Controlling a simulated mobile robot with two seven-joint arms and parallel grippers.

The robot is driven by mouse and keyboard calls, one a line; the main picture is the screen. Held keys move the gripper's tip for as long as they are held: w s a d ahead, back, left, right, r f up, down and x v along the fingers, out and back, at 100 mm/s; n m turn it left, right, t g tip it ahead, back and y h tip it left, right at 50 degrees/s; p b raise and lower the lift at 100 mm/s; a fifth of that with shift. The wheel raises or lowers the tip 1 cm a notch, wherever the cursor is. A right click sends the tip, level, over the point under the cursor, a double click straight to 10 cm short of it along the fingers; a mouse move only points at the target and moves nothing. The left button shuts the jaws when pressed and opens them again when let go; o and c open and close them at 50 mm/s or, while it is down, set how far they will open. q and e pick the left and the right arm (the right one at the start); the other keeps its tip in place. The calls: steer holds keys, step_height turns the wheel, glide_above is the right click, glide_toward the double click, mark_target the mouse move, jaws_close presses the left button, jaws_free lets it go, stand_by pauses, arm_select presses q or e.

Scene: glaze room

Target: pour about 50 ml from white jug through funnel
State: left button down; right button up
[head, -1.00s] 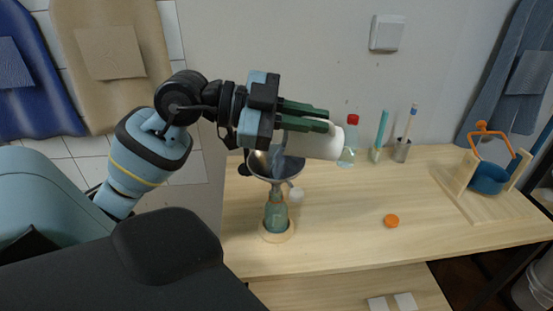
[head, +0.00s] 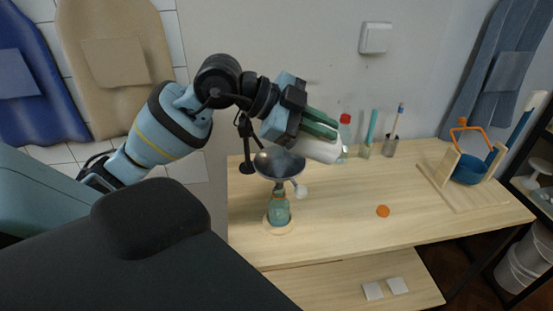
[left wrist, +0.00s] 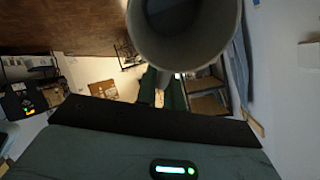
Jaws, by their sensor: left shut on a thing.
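My left gripper (head: 331,133) is shut on the white jug (head: 322,150), its green fingers along the jug's upper side. The jug lies tilted, its right end lower, above and to the right of the grey funnel (head: 280,166). In the left wrist view the jug's round mouth (left wrist: 185,55) faces the camera with a dark inside; liquid in it cannot be made out. The funnel sits over a teal bottle (head: 279,209), which stands upright on a pale round base (head: 279,230) on the table. No stream is clearly visible. My right gripper is not in view.
An orange cap (head: 383,211) lies on the wooden table (head: 340,225). A red-capped bottle (head: 345,140), a teal stick in a holder (head: 366,149) and a metal cup (head: 391,148) stand by the wall. The front middle is clear.

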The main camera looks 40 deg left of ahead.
mark_target(332, 144)
arm_select(q)
steer(key=shift+w+r+g+y+p, duration=0.15)
steer(key=shift+r+g+y+p, duration=0.15)
steer(key=shift+r+p, duration=0.4)
steer(key=shift+w+f, duration=0.2)
steer(key=shift+w+d+g+y, duration=0.1)
steer(key=shift+w+g+y, duration=0.1)
steer(key=shift+g+y, duration=0.15)
steer(key=shift+w+d+r+g+y, duration=0.15)
steer(key=shift+w+g+y, duration=0.25)
steer(key=shift+g+y, duration=0.2)
steer(key=shift+w+d+r+g+y, duration=0.1)
steer(key=shift+w+d+g+y, duration=0.05)
steer(key=shift+w+g+y, duration=0.3)
steer(key=w+d+f+g+y, duration=0.2)
steer(key=f, duration=0.4)
steer(key=w+d+f+g+y, duration=0.2)
steer(key=f+g+y, duration=0.1)
steer(key=f, duration=0.4)
steer(key=shift+w+f+g+b, duration=0.25)
steer(key=shift+w+g+b, duration=0.05)
steer(key=shift+w, duration=0.05)
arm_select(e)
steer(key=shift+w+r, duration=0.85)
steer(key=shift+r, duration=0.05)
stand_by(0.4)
